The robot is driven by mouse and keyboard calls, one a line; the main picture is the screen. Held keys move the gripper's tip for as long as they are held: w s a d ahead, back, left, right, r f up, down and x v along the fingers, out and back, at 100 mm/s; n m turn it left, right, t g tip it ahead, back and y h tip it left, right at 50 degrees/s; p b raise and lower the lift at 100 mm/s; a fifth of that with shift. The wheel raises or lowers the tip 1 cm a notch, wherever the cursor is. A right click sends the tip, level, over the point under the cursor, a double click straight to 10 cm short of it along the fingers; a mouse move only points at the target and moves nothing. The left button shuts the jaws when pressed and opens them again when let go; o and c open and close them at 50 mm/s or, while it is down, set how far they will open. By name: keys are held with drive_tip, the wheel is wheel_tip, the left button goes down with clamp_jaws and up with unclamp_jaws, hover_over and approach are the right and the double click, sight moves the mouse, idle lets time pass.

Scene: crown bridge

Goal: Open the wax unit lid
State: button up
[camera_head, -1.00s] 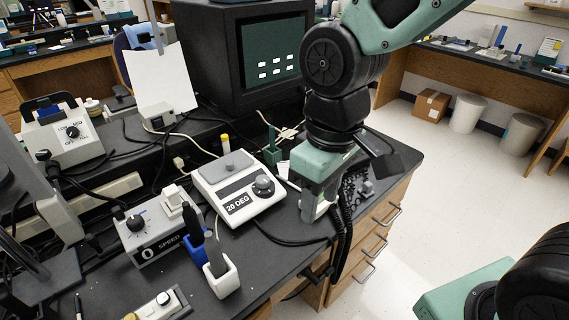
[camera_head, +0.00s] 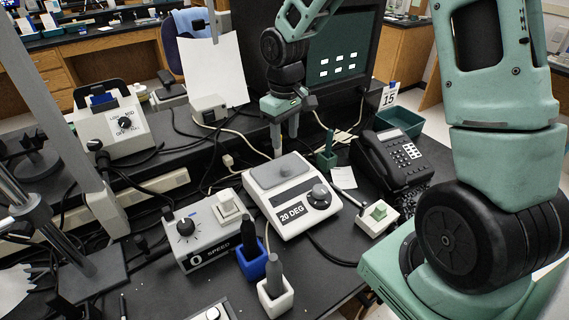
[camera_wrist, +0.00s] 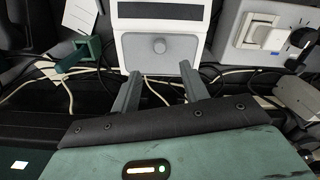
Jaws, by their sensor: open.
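The wax unit (camera_head: 318,214) is a white box marked "20 DEG" with a dial on its front, standing on the dark bench. Its grey lid (camera_head: 264,182) lies flat and shut on top, with a small knob. My gripper (camera_head: 285,145) is open and empty, fingers pointing down, at the back edge of the unit. In the wrist view the lid (camera_wrist: 180,50) and its knob lie just ahead of my gripper (camera_wrist: 160,78), between the lines of the two fingers. I cannot tell whether a fingertip touches the lid.
A speed control box (camera_head: 212,240) stands to the left, with blue (camera_head: 252,262) and white (camera_head: 275,298) tool holders in front. A phone (camera_head: 395,160) and a small white block with a green top (camera_head: 377,217) are on the right. A monitor (camera_head: 345,45) and cables are behind.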

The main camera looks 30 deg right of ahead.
sight(285, 167)
wheel_tip(285, 167, down, 10)
drive_tip(key=shift+r, duration=0.1)
idle(0.4)
clamp_jaws()
